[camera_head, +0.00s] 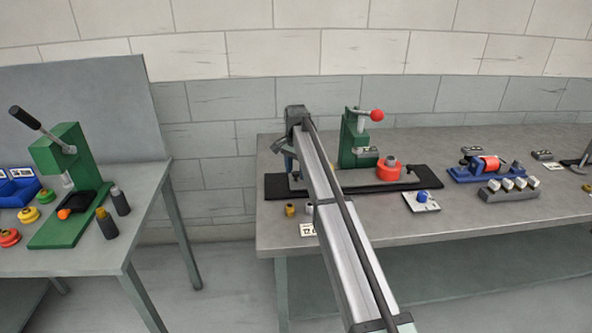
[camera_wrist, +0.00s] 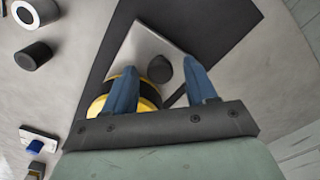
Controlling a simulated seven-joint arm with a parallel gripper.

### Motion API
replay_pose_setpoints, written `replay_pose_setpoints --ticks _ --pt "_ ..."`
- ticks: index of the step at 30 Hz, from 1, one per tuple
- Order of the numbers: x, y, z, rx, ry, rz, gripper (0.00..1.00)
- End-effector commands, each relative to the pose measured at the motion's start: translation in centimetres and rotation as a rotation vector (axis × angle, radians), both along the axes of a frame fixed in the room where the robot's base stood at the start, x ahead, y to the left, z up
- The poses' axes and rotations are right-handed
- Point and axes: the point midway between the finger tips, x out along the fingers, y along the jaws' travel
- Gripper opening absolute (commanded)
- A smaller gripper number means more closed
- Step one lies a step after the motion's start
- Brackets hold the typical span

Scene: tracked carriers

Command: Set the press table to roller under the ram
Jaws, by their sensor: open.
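The green press (camera_head: 350,135) with its red-knobbed lever stands at the back of the right bench, on a long black base (camera_head: 430,179). A red round part (camera_head: 389,171) sits to the right below the ram; a small dark knob stands further right. My gripper (camera_head: 288,160) is over the left part of the base. In the wrist view, its blue fingers (camera_wrist: 161,76) are open, one either side of a dark round knob (camera_wrist: 159,68) on a grey plate (camera_wrist: 140,46). A yellow-and-black round part (camera_wrist: 97,105) is partly hidden behind the left finger. Contact with the knob cannot be told.
A pad with a blue part (camera_head: 422,200) is at front right. A blue fixture (camera_head: 486,168) stands further right. Another green press (camera_head: 66,155) is on the left bench.

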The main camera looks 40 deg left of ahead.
Motion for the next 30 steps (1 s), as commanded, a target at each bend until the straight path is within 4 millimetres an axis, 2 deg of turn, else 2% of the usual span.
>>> replay_pose_setpoints --ticks 8,26,30 --pt "0.00 0.01 -0.12 0.000 0.000 0.000 0.56" --pt "0.00 0.00 -0.10 0.000 0.000 0.000 0.01" --pt "0.00 0.00 -0.10 0.000 0.000 0.000 0.00"
